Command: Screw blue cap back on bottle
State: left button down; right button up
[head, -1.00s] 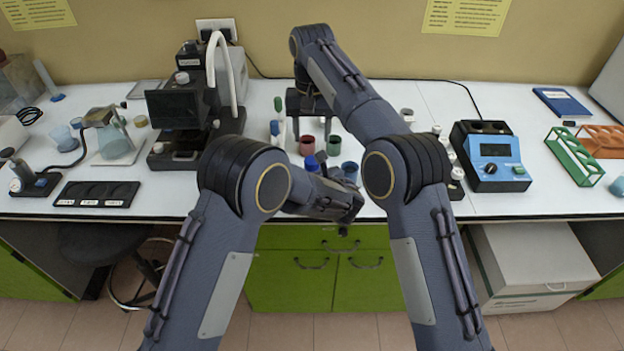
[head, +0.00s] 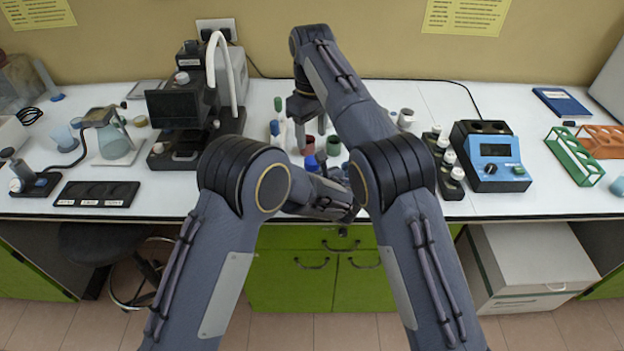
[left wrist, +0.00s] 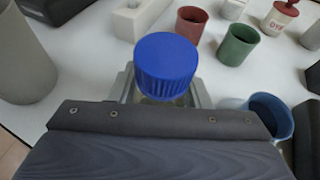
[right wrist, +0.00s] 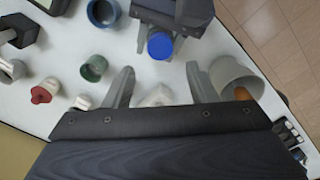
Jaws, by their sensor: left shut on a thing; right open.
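The blue cap (left wrist: 166,65) is a ribbed screw cap sitting upright on top of a clear bottle (left wrist: 168,101), mostly hidden below it. My left gripper (left wrist: 163,98) is shut around the bottle beneath the cap. The cap also shows in the head view (head: 312,164) and the right wrist view (right wrist: 160,44). I cannot tell how tight the thread is. My right gripper (right wrist: 158,72) is open and empty, with its fingers apart and the blue cap beyond their tips.
A red cup (left wrist: 191,24), a green cup (left wrist: 237,45) and a blue cup (left wrist: 268,115) stand close to the held bottle. A grey cup (right wrist: 236,76) is near one right finger. A blue instrument (head: 490,157) and a green rack (head: 574,157) stand to the right.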

aim_at(312, 160)
jog(key=shift+f, duration=0.15)
jog(key=shift+f, duration=3.9)
jog(key=shift+c, duration=0.3)
jog(key=c, duration=0.9)
jog(key=m, duration=0.4)
jog(key=shift+m, duration=0.4)
jog(key=o, duration=1.1)
jog(key=shift+o, duration=0.2)
jog(key=shift+r, duration=0.15)
notch_tip(312, 160, up, 7)
jog(key=shift+r, duration=0.15)
